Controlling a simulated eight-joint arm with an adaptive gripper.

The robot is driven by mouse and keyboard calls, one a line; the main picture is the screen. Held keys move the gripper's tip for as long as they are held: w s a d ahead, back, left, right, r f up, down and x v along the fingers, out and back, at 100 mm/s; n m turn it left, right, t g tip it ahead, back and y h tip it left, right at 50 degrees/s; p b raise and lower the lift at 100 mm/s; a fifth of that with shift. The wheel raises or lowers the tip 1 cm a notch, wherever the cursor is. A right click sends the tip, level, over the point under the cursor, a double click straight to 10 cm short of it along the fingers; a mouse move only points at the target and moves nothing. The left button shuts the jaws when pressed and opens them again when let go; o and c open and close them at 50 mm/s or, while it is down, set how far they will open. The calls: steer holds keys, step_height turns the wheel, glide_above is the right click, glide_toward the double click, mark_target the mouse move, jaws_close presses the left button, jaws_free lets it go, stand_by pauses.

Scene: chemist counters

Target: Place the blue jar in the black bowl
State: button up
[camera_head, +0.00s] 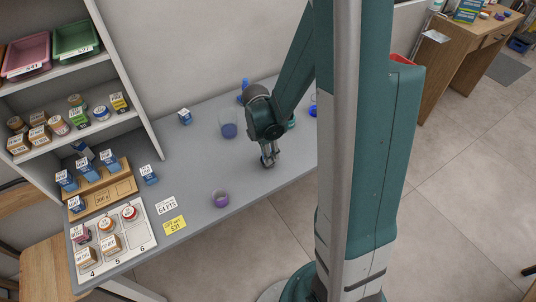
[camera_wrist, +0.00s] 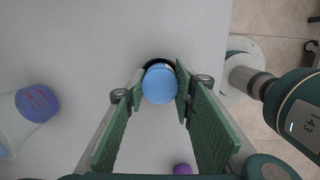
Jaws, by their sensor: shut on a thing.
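The blue jar (camera_wrist: 159,85) shows its round blue top between the two fingertips of my gripper (camera_wrist: 159,93) in the wrist view. The green-padded fingers are shut on it, one on each side. A dark curved rim (camera_wrist: 157,62), which looks like the black bowl, shows just beyond the jar; the rest is hidden behind the jar and fingers. I cannot tell whether the jar is inside the bowl or above it. In the head view my gripper (camera_head: 268,156) points down, low over the grey counter, and the jar and bowl are too small to make out.
A purple cup (camera_head: 221,199) stands near the counter's front edge. A clear cup with blue contents (camera_head: 228,128) stands left of my arm. Small blue boxes, cards and a white numbered tray (camera_head: 140,237) are at the left, below shelves. The middle of the grey counter (camera_head: 190,160) is clear.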

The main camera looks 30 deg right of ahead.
steer(key=shift+s+f+b, duration=0.1)
steer(key=shift+f+b, duration=0.45)
steer(key=shift+f, duration=0.05)
steer(key=o, duration=0.9)
steer(key=shift+r, duration=0.2)
steer(key=shift+r+p, duration=0.65)
steer(key=shift+a+r+p, duration=0.3)
steer(key=shift+r, duration=1.55)
steer(key=shift+a+r+p, duration=0.25)
steer(key=shift+r, duration=1.65)
steer(key=shift+a+r+p, duration=0.3)
steer(key=shift+r, duration=1.55)
